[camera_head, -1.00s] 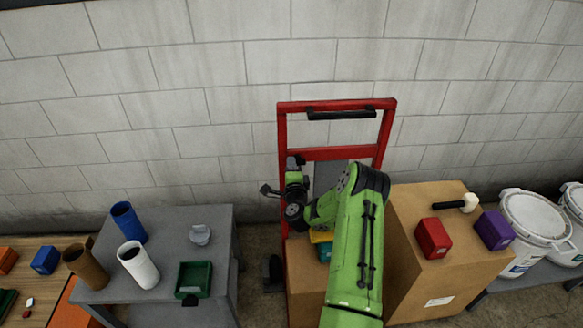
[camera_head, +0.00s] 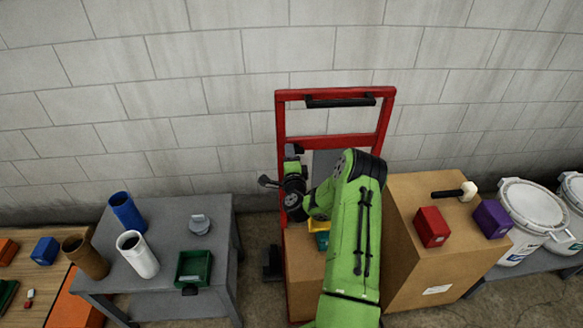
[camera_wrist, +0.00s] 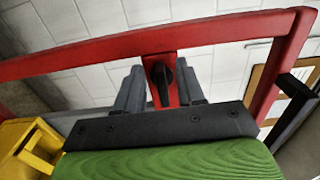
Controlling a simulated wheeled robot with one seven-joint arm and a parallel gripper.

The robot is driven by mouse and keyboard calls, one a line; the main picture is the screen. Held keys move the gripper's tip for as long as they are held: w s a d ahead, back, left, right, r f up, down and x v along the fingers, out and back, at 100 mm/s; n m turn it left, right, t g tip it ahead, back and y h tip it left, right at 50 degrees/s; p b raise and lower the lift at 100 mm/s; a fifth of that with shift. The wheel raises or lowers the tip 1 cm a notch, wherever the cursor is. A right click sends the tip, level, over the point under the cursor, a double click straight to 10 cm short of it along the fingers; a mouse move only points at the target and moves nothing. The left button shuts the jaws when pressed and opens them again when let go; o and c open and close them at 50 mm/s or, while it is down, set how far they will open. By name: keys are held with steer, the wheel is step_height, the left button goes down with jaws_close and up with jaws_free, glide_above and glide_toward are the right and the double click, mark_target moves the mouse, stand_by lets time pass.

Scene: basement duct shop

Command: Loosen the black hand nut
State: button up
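The black hand nut (camera_wrist: 161,82) shows in the wrist view as a narrow dark knob on a red tab of the red hand truck (camera_wrist: 75,57). My gripper (camera_wrist: 160,90) has its two grey fingers apart, one on each side of the nut. I cannot tell whether either finger touches it. In the head view, my gripper (camera_head: 290,165) is at the left upright of the red hand truck (camera_head: 334,148). The nut cannot be made out there.
Cardboard boxes (camera_head: 408,265) stand on and beside the hand truck, one with a red block (camera_head: 432,227), purple block (camera_head: 492,219) and mallet (camera_head: 455,191). A yellow thing (camera_wrist: 30,148) is close at lower left in the wrist view. A grey table (camera_head: 170,220) stands left.

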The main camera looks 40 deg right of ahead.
steer(key=b+v, duration=1.5)
steer(key=b, duration=0.1)
steer(key=shift+a+f, duration=0.1)
